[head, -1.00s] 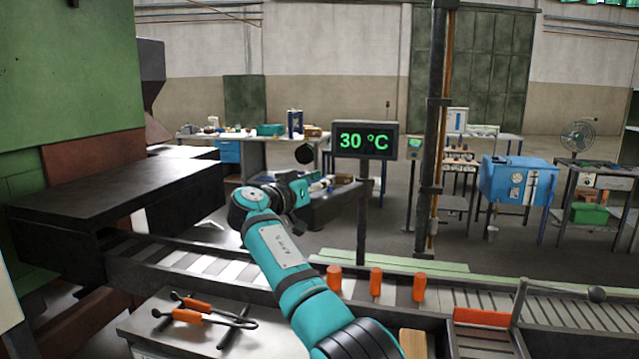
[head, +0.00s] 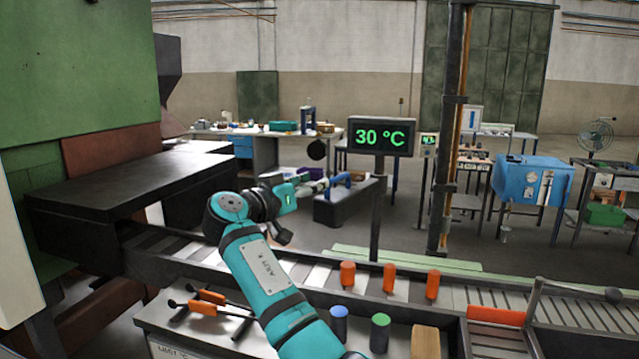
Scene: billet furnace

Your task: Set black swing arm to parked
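The black swing arm (head: 575,288) is at the lower right. It is a dark bar running right from the top of an upright post to a round knob (head: 612,295), over the roller conveyor. My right arm rises from the bottom centre. My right gripper (head: 290,198) is left of centre, far to the left of the swing arm and apart from it. My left gripper is out of view.
Orange cylinders (head: 389,277) stand along the conveyor (head: 330,277). Orange-handled tongs (head: 208,302) lie on the front table (head: 160,318), with blue-topped (head: 339,325) and green-topped (head: 380,333) cylinders nearby. A display (head: 381,136) reads 30 °C. A black furnace shelf (head: 130,185) stands left.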

